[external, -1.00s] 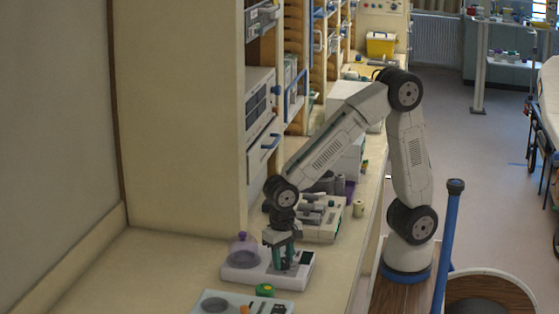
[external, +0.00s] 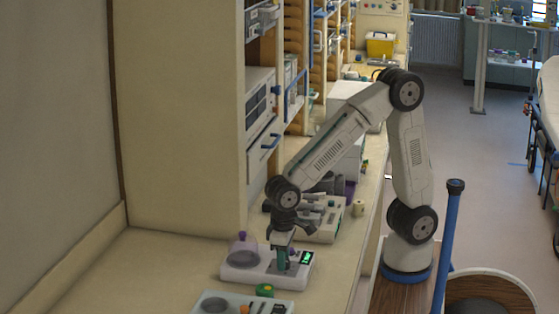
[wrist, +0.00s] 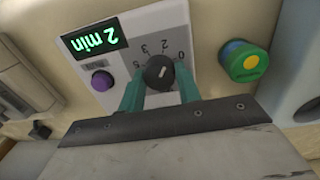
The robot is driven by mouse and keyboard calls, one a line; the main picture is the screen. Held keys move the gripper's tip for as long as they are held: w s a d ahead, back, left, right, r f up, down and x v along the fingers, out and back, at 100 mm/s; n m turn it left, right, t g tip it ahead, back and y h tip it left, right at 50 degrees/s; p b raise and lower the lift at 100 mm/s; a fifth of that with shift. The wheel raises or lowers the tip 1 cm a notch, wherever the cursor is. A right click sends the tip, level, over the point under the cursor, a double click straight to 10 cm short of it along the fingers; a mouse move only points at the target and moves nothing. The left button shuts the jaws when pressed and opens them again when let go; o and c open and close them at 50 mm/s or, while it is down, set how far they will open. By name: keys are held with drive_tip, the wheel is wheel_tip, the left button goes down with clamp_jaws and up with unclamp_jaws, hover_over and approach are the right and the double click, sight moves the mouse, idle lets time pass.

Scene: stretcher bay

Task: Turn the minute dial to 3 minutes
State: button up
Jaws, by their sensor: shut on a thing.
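The minute dial is a dark round knob (wrist: 160,72) with a white pointer line, on a pale panel (wrist: 150,22) with numerals around it. My gripper (wrist: 159,84) is shut on the knob, with one green finger on each side. The lit green display (wrist: 95,40) reads "2 min" and appears turned around in the wrist view. A purple button (wrist: 102,81) sits on the panel near the display. In the external view my gripper (external: 282,263) is low over the white device (external: 262,281), hiding the dial, and the display (external: 306,258) glows green.
The counter to the left is clear.

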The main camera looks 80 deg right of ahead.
drive_tip(key=n, duration=0.5)
drive_tip(key=shift+n, duration=0.4)
drive_tip(key=n, duration=0.5)
drive_tip(key=shift+s, duration=0.1)
drive_tip(key=shift+n, duration=0.3)
drive_tip(key=o, duration=1)
drive_tip(key=shift+c, duration=0.2)
wheel_tip(320, 180, up, 8)
drive_tip(key=shift+s+a+f, duration=0.1)
drive_tip(key=shift+s, duration=0.05)
